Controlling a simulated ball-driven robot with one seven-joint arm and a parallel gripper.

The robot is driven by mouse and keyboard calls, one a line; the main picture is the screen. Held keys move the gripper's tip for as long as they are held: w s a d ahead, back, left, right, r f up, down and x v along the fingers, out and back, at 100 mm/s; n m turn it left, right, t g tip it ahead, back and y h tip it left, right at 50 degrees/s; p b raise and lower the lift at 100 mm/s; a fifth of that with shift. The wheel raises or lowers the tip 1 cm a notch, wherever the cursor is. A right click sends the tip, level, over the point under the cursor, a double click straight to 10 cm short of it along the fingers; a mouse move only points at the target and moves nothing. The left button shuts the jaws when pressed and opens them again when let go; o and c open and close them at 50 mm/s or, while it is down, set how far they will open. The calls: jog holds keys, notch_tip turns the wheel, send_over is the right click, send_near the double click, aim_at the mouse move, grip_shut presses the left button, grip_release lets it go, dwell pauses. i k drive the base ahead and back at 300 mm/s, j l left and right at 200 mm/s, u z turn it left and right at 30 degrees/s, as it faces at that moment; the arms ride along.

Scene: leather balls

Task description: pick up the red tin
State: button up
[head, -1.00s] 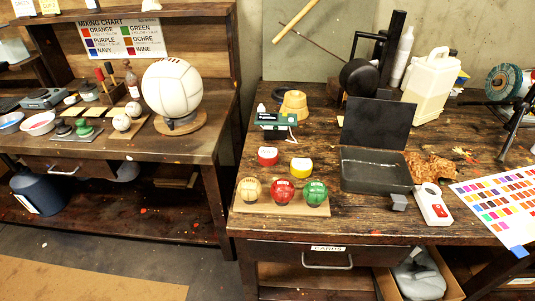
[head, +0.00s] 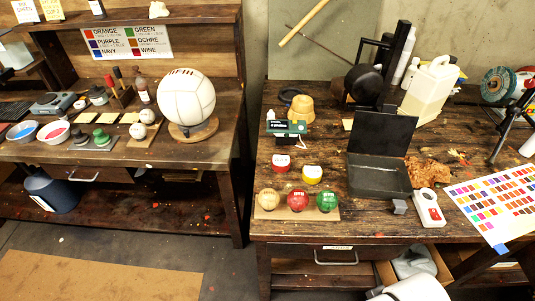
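The red tin (head: 281,163) is a small round tin with a pale top and a red side. It stands upright on the right-hand workbench, just left of a similar yellow tin (head: 312,174). It sits behind a row of three small balls and in front of a green and white box. Nothing covers it. My gripper is not in view. A white rounded shape (head: 412,289) at the bottom edge looks like part of my arm.
A tan ball (head: 269,200), red ball (head: 297,200) and green ball (head: 327,200) sit on a board near the bench's front edge. An open dark case (head: 378,182) stands right of the tins. A gap separates the two benches.

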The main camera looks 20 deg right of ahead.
aim_at(280, 162)
jog(key=i+j+u, duration=0.2)
jog(key=i, duration=0.3)
jog(key=i+j+u, duration=0.15)
jog(key=i, duration=0.35)
jog(key=j, duration=0.1)
